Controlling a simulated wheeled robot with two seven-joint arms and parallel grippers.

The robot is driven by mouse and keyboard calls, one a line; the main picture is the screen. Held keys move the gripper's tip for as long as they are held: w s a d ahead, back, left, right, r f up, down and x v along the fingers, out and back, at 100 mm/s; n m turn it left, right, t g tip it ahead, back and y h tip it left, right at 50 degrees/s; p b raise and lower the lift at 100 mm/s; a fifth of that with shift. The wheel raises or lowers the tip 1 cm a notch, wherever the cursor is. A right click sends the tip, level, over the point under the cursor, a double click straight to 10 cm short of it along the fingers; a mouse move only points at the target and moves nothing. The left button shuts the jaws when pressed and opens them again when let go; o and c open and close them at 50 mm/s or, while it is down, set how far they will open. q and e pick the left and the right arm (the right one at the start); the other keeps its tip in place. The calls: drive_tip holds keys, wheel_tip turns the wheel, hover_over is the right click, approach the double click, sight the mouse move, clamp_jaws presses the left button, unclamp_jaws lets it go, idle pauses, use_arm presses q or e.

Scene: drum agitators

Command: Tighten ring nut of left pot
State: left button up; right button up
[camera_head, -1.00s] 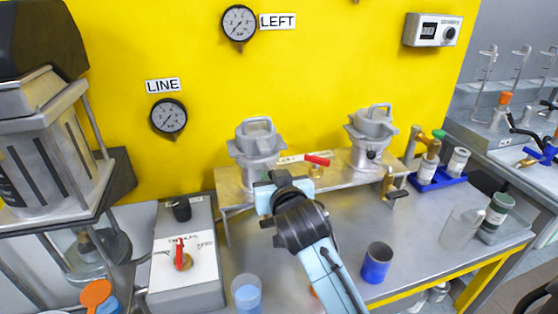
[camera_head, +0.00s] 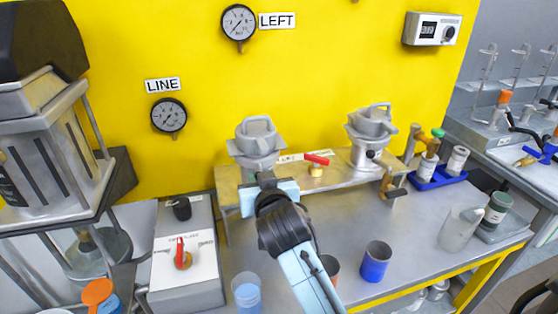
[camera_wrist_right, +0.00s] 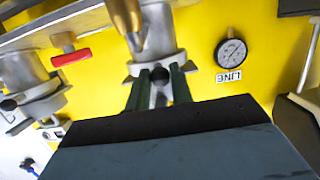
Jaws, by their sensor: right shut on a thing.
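The left pot (camera_head: 256,140) is a grey metal vessel with a looped lid handle, standing on the shelf by the yellow wall. My right gripper (camera_head: 264,178) is at its front lower side and hides its ring nut in the head view. In the right wrist view, which is upside down, my right gripper's green fingers (camera_wrist_right: 158,88) flank a black knob (camera_wrist_right: 158,74) and a grey bar at the left pot (camera_wrist_right: 155,40). The gripper is shut on this ring nut handle. My left gripper is not in view.
The right pot (camera_head: 371,140) and a red-handled valve (camera_head: 316,160) are on the same shelf (camera_head: 330,180). A brass valve (camera_head: 391,184) hangs at its right end. A blue cup (camera_head: 375,262) and a clear beaker (camera_head: 460,229) stand on the bench. A brass fitting (camera_wrist_right: 125,18) is close to my wrist camera.

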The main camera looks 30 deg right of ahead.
drive_tip(key=shift+w+a, duration=0.15)
drive_tip(key=shift+a, duration=0.15)
drive_tip(key=shift+o, duration=0.2)
drive_tip(key=shift+w+a, duration=0.45)
drive_tip(key=shift+a, duration=0.4)
drive_tip(key=shift+o, duration=0.2)
drive_tip(key=shift+w+a+r, duration=0.1)
drive_tip(key=shift+w+a, duration=0.4)
drive_tip(key=shift+a, duration=0.2)
drive_tip(key=o, duration=0.8)
drive_tip(key=shift+w+a, duration=0.1)
drive_tip(key=shift+w, duration=0.1)
drive_tip(key=o, duration=0.7)
drive_tip(key=shift+s, duration=0.15)
